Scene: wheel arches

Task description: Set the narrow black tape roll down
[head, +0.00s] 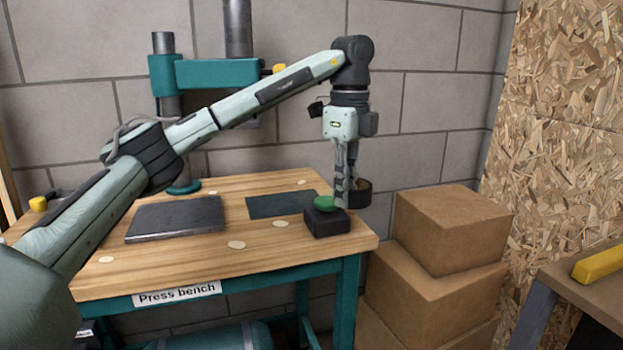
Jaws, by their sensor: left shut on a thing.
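The narrow black tape roll (364,197) is a dark ring with a brownish inner face. My left gripper (347,190) points down and is shut on the roll, whose visible part sticks out to the right of the fingers. The roll appears above or just past the right end of the wooden bench top (190,245), with cardboard boxes behind and to the right. I cannot tell its exact height over the bench. My right gripper is not in view.
A black block with a green top (326,218) stands on the bench, close below the gripper in the picture. A dark metal plate (175,218) and a dark green mat (280,204) lie farther left. Stacked cardboard boxes (450,230) stand right of the bench.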

